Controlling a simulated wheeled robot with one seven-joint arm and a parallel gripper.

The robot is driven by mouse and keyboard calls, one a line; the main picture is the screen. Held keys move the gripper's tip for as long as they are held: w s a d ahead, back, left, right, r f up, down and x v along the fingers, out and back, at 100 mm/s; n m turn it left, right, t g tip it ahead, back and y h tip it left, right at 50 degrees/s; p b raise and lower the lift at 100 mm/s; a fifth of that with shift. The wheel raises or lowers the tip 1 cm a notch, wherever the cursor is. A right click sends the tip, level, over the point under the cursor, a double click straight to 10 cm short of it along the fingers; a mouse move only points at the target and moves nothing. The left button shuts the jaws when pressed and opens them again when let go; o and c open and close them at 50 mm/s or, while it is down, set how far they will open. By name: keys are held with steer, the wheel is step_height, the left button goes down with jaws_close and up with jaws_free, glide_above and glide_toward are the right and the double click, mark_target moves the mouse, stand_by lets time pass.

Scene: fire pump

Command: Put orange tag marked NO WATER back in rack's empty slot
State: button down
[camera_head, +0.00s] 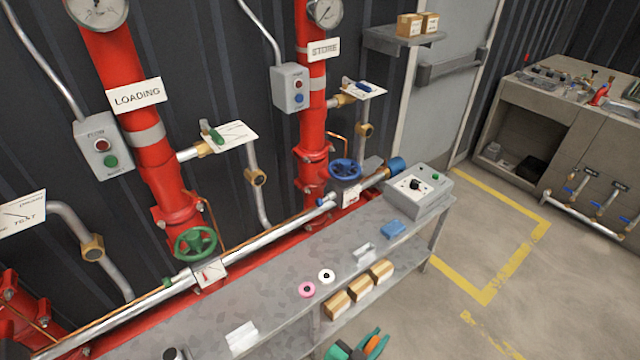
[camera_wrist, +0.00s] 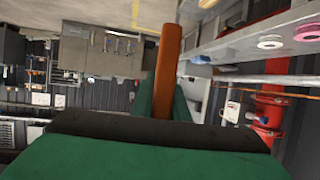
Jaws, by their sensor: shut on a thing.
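My gripper (camera_head: 362,347) is at the bottom edge of the head view, in front of the bench. Its green fingers are shut on the orange tag (camera_wrist: 167,65), which stands out beyond them in the wrist view and looks thin and edge-on. The tag also shows as a small orange patch (camera_head: 373,344) in the head view. Its lettering cannot be read. A small white holder (camera_head: 242,338) lies near the front of the bench top, and a paler one (camera_head: 363,250) stands farther right. I cannot tell which is the rack or see an empty slot.
The grey bench (camera_head: 230,300) runs below red pipes. On it are a pink ring (camera_head: 307,289), a white ring (camera_head: 326,276), a blue block (camera_head: 393,229) and a grey control box (camera_head: 418,190). Several cardboard boxes (camera_head: 358,288) sit on the lower shelf. Floor right of the bench is free.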

steer(key=w+a+f+n+t+y, duration=0.1)
steer(key=w+a+f+n+y, duration=0.2)
steer(key=a+f, duration=0.4)
steer(key=w+a+f+n+t+y, duration=0.2)
steer(key=a+f+n+y, duration=0.3)
steer(key=a+f+y, duration=0.1)
steer(key=shift+w+a+f, duration=0.4)
steer(key=shift+a+f, duration=0.2)
steer(key=shift+f, duration=0.05)
steer(key=shift+a, duration=0.1)
stand_by(0.4)
